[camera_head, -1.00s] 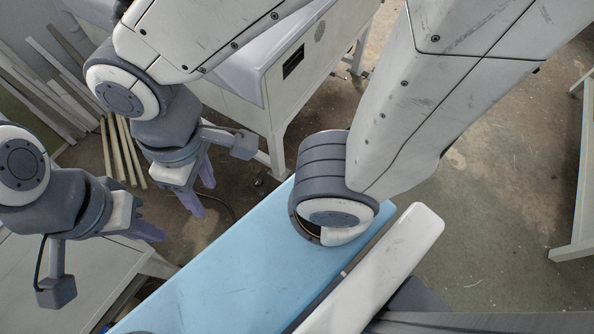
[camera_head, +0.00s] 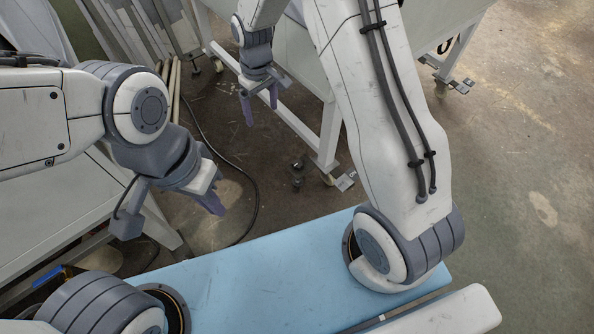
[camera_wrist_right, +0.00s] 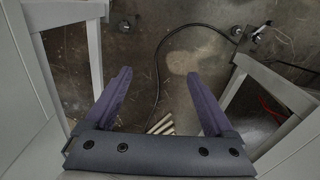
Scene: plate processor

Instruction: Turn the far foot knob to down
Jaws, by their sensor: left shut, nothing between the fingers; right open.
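My right gripper (camera_head: 260,105) hangs open and empty near the white machine's legs; it also shows in the right wrist view (camera_wrist_right: 158,76), fingers apart over bare floor. My left gripper (camera_head: 216,206) is shut and empty, lower left of it in the head view. A foot with a flat pad (camera_head: 345,181) is under the nearest machine leg. Another foot (camera_head: 464,86) is farther back at right. Two small dark pieces (camera_head: 298,173) are on the floor beside the near foot. I cannot tell which foot carries the far knob, nor how any knob is turned.
The white machine (camera_head: 300,62) stands at the top, with a low leg rail (camera_head: 275,105). A white cabinet (camera_head: 70,205) is at left. A black cable (camera_head: 256,195) curves over the floor. Bare floor lies at right. My blue base is at the bottom.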

